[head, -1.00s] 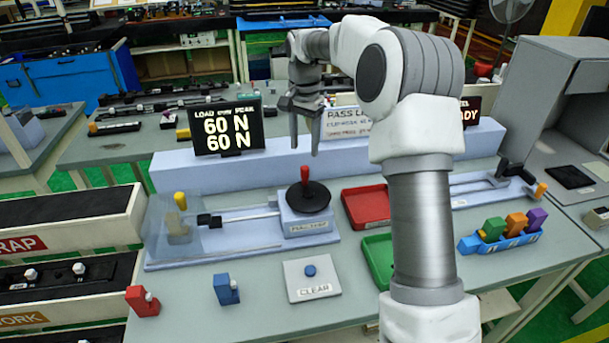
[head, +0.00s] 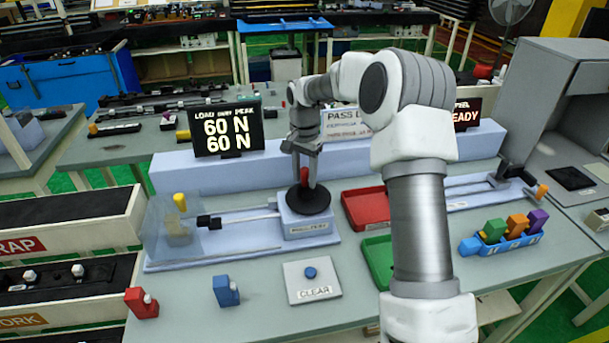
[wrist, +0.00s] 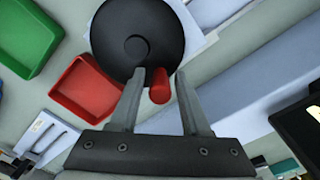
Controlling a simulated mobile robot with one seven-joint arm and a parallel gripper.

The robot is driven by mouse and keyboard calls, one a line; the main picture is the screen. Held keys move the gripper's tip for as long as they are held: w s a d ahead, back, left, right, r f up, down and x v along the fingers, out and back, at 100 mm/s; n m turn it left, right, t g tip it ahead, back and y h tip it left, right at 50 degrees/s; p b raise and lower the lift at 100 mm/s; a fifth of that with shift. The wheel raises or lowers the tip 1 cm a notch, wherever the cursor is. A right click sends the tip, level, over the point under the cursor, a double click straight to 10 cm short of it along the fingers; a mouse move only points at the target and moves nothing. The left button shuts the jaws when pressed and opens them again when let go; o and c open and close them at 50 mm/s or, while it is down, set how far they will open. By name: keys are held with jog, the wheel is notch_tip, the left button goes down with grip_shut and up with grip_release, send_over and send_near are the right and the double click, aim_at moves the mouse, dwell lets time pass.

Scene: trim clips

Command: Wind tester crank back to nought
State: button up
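The pull tester (head: 307,222) stands on the bench with a black round crank disc (head: 308,202) on top. The disc's red upright handle (head: 304,175) is at its far side. My gripper (head: 305,180) is down over the handle. In the wrist view the open fingers (wrist: 160,75) stand on either side of the red handle (wrist: 160,86), with a gap showing at least on the right. The black disc (wrist: 135,42) lies just beyond the fingertips. The load display (head: 227,130) reads 60 N on both lines.
A red tray (head: 366,207) and a green tray (head: 378,258) lie right of the tester. A CLEAR button plate (head: 313,280) lies in front. A clear guard (head: 170,222) stands at the left end. Red (head: 141,303) and blue (head: 226,290) clips stand near the front edge.

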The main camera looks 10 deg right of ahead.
grip_shut()
jog(key=shift+a, duration=0.1)
